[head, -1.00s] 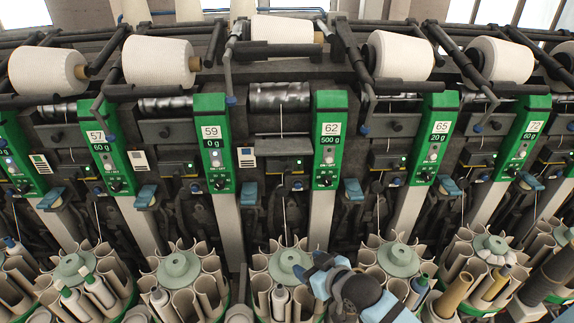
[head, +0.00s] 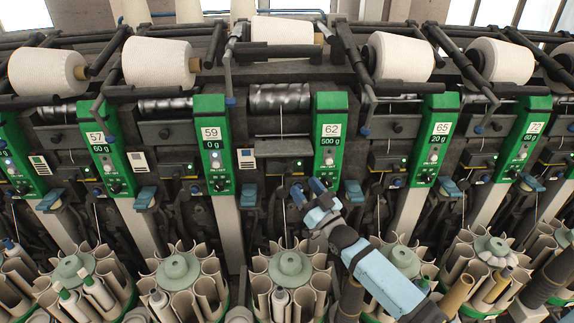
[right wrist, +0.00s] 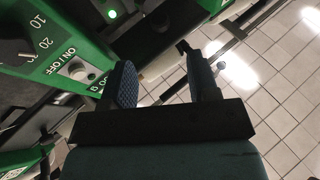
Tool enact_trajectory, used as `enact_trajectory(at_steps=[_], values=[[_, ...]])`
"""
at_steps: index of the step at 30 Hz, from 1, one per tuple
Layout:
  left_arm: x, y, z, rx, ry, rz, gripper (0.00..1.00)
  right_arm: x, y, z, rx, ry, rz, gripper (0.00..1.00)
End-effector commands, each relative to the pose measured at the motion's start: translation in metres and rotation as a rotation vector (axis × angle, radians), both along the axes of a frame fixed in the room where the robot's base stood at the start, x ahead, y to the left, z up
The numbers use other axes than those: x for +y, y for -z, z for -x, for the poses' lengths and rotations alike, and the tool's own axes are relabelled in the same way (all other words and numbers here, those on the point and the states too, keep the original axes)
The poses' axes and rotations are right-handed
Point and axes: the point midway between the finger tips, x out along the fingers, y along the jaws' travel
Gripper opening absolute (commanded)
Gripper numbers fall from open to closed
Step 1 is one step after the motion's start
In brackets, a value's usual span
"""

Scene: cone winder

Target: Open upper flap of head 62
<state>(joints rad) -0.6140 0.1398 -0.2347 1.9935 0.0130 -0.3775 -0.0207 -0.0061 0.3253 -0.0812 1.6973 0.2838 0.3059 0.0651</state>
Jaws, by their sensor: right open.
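The green panel of head 62 (head: 330,150) stands upright in the middle of the head view, showing 62 and 500 g. To its left sits a grey plate (head: 282,147) above a dark unit with a small lit display (head: 293,165); I cannot tell which part is the upper flap. My right gripper (head: 307,190) is open and empty, its blue fingertips just below the panel and display. In the right wrist view my open fingers (right wrist: 158,76) are beside a green panel (right wrist: 60,55) with an ON/OFF knob. My left gripper is out of view.
Blue levers (head: 353,192) flank the heads below the panels. Round bobbin magazines (head: 290,267) stand along the bottom. Panels 59 (head: 213,150) and 65 (head: 437,145) are on either side. A white yarn cone (head: 283,30) lies above.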

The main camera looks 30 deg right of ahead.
Motion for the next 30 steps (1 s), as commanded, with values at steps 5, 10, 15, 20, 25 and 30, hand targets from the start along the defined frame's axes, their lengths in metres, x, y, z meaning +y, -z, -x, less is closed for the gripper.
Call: enact_trajectory(at_steps=[5,10,15,20,25,30], values=[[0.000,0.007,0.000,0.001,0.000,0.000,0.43,0.005,-0.016,-0.037,-0.004,0.000,0.000,0.55],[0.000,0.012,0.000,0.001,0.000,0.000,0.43,0.009,-0.026,-0.064,-0.002,0.000,0.000,0.55],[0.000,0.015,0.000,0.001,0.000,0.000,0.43,0.011,-0.033,-0.079,0.000,0.000,0.000,0.55],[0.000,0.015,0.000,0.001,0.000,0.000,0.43,0.011,-0.035,-0.084,0.001,0.000,0.000,0.55],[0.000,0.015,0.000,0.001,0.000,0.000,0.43,0.011,-0.035,-0.084,0.001,0.000,0.000,0.55],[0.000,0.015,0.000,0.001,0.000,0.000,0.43,0.011,-0.035,-0.084,0.001,0.000,0.000,0.25]])
